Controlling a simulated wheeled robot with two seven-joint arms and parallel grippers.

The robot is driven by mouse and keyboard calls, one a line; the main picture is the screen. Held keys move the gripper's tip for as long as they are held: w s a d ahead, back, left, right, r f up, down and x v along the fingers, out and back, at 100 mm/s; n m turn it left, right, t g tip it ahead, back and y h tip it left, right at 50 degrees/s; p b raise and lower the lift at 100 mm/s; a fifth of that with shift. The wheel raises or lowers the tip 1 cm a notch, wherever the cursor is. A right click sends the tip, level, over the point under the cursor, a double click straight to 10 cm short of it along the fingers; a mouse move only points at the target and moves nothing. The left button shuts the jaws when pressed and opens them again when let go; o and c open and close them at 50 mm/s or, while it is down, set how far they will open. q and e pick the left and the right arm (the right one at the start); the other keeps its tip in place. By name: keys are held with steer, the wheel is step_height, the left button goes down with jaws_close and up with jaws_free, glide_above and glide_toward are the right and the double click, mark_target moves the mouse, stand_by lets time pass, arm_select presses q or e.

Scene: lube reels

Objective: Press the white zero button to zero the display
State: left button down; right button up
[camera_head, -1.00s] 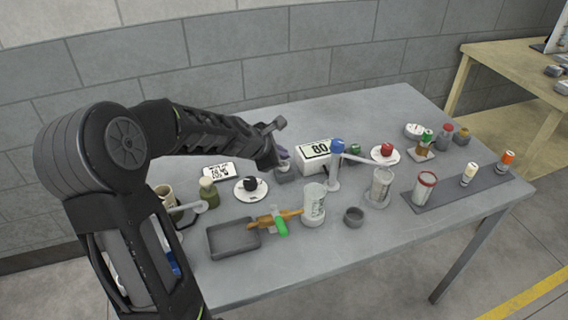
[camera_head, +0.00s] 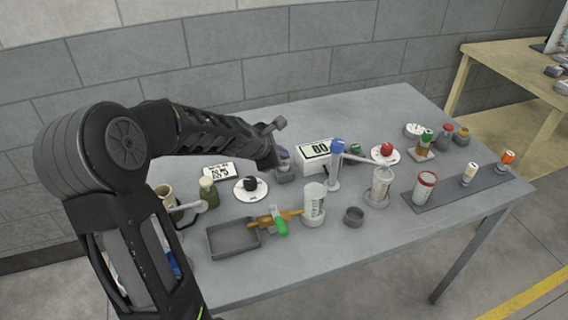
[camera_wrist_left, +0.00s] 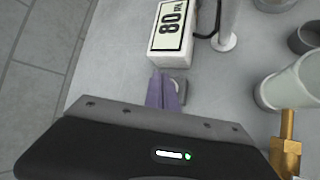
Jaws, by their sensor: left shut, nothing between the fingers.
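My left gripper (camera_head: 281,156) reaches in from the left to the back of the table. Its purple fingers (camera_wrist_left: 162,90) are shut, with nothing between them, and point down at a small grey block (camera_head: 286,174). In the left wrist view the block (camera_wrist_left: 181,87) shows just right of the fingertips, partly hidden by them. The white button cannot be made out; whether the fingertips touch the block is unclear. A white box marked "80" (camera_head: 316,151) stands right of the gripper; its marked face also shows in the left wrist view (camera_wrist_left: 171,21). My right gripper is not in view.
A post with a blue top (camera_head: 337,147) and side arm stands near the white box. A black knob on a white plate (camera_head: 250,185), a grey tray (camera_head: 222,245) and a clear cup (camera_head: 314,201) stand in front. Several small containers fill the right side.

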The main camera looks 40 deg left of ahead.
arm_select(q)
steer(key=shift+f+b, duration=0.3)
steer(key=shift+f, duration=0.15)
steer(key=shift+f+b, duration=0.5)
steer(key=shift+b, duration=0.05)
stand_by(0.5)
steer(key=shift+r, duration=0.1)
steer(key=shift+r+p, duration=0.85)
steer(key=shift+p, duration=0.1)
step_height(320, 180, up, 5)
steer(key=p, duration=0.5)
stand_by(0.8)
